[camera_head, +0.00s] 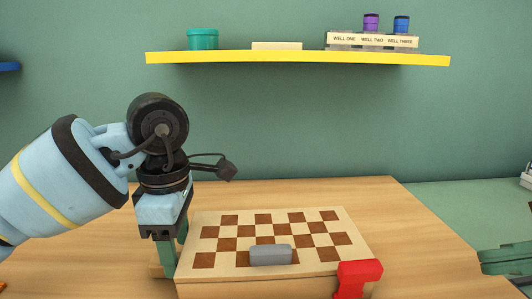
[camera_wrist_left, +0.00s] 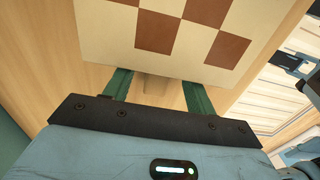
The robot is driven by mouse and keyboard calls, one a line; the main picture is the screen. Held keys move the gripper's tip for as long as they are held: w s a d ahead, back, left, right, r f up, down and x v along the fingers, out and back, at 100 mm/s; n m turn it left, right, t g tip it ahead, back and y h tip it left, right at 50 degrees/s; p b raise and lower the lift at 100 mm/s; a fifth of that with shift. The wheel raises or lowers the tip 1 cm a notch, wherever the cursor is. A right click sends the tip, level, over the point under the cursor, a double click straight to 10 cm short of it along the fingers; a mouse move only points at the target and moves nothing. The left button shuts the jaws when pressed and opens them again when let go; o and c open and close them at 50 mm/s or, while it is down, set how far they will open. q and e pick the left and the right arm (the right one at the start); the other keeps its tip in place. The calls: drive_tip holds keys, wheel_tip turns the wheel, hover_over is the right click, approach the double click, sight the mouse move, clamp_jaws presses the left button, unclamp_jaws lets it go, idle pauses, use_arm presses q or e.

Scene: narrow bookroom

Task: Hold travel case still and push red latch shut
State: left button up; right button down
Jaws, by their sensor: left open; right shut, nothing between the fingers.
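The travel case (camera_head: 210,232) lies on the wooden table, with a brown-and-cream checkered top and a grey block (camera_head: 270,255) near its front edge. The red latch (camera_head: 360,272) is at the case's front right corner; its lower part is cut off by the picture edge. My left gripper (camera_head: 168,262) points down at the case's left side, open. In the left wrist view its green fingers (camera_wrist_left: 157,90) lie apart beside the checkered top (camera_wrist_left: 115,35), with a small tan piece (camera_wrist_left: 153,86) between them. My right gripper (camera_head: 505,262) is partly in view at the right edge, shut and away from the latch.
A yellow shelf (camera_head: 290,58) on the wall above holds a teal tub (camera_head: 202,39), a pale block (camera_head: 277,45) and a labelled rack (camera_head: 345,41) with purple and blue pieces. Bare table (camera_head: 420,235) lies right of the case.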

use_arm(q)
wheel_tip(320, 180, up, 10)
drive_tip(key=shift+r, duration=0.15)
drive_tip(key=shift+s, duration=0.1)
idle(0.3)
